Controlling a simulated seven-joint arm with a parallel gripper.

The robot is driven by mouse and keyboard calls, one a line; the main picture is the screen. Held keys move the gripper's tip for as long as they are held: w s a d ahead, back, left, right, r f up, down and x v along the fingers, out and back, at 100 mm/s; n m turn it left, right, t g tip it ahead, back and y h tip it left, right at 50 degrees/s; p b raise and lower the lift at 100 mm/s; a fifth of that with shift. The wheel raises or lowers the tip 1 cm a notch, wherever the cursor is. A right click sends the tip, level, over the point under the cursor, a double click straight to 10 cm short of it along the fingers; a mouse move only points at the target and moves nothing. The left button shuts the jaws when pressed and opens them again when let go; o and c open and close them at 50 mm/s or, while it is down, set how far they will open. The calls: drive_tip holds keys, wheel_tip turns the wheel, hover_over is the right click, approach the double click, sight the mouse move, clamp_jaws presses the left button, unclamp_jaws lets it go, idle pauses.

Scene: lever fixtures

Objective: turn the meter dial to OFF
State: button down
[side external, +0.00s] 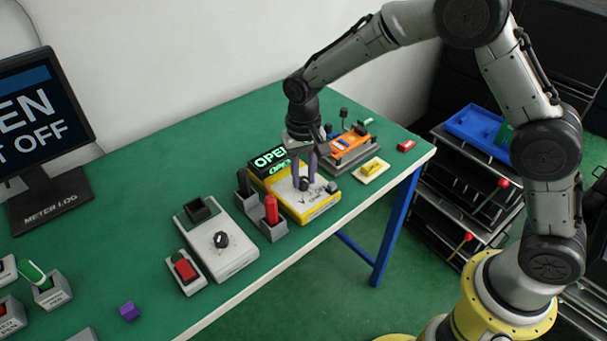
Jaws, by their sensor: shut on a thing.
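The yellow-framed meter (318,206) with a pale face stands near the right end of the green table. Its raised display (270,158) reads OPEN in green. My gripper (304,184) points down over the meter's face, its fingers shut on the small dark dial (305,185). The fingers partly hide the dial, and I cannot read which mark it points to. A dark knob or block (333,187) sits at the face's right corner.
A black probe and a red probe (271,209) stand in grey holders left of the meter. An orange device (350,143) and a yellow block (372,168) lie right. A monitor (40,115) stands far left.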

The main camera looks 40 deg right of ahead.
sight(304, 180)
drive_tip(key=n, duration=0.4)
drive_tip(key=shift+r+n, duration=0.1)
drive_tip(key=shift+n, duration=1.4)
drive_tip(key=c, duration=0.6)
unclamp_jaws()
drive_tip(key=shift+c, duration=0.2)
wheel_tip(304, 180, up, 14)
